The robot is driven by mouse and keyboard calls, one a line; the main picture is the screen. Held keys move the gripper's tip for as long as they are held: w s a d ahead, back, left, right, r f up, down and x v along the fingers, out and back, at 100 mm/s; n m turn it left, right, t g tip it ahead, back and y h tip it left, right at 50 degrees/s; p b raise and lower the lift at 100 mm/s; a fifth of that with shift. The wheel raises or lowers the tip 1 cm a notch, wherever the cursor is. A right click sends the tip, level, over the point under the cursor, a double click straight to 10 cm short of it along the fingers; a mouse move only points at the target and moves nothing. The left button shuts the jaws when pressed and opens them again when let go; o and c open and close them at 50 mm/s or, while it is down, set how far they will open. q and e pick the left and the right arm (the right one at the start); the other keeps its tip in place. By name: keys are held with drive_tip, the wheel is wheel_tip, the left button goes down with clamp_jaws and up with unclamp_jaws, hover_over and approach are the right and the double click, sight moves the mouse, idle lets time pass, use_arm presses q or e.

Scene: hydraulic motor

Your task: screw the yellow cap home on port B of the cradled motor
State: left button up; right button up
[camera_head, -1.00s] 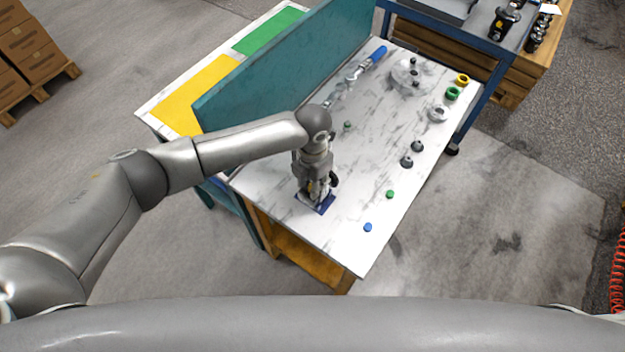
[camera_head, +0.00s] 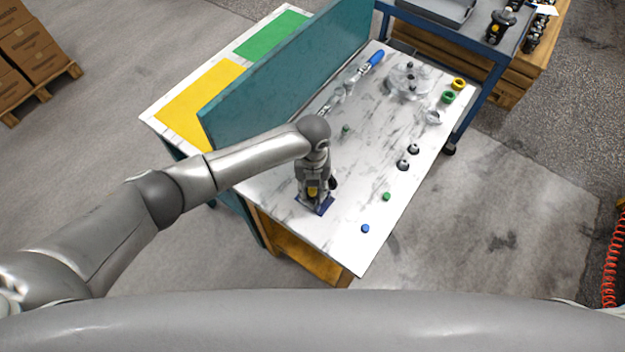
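The blue cradle (camera_head: 325,207) sits near the front left edge of the worktable. My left gripper (camera_head: 313,194) points down right over it and hides most of the motor; a dark part shows at the gripper's right side. A small yellow patch, which looks like the yellow cap (camera_head: 312,191), shows at the gripper's fingertips. The fingers are too small and overlapped to tell whether they are shut on it. Port B and its thread cannot be made out. My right gripper is not in view.
On the worktable (camera_head: 300,228) stand a blue cap (camera_head: 365,228), a green cap (camera_head: 386,196), dark knobs (camera_head: 403,165), and yellow (camera_head: 459,84) and green (camera_head: 448,97) rings. A blue-handled tool (camera_head: 375,58) lies along the teal panel (camera_head: 290,70).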

use_arm(q)
drive_tip(key=shift+n, duration=0.4)
clamp_jaws()
idle(0.4)
drive_tip(key=m+b, duration=0.1)
drive_tip(key=m, duration=0.2)
drive_tip(key=shift+f+m+b, duration=0.2)
drive_tip(key=shift+m+b, duration=0.1)
drive_tip(key=shift+b, duration=0.05)
drive_tip(key=shift+r+m, duration=0.15)
drive_tip(key=shift+m, duration=0.95)
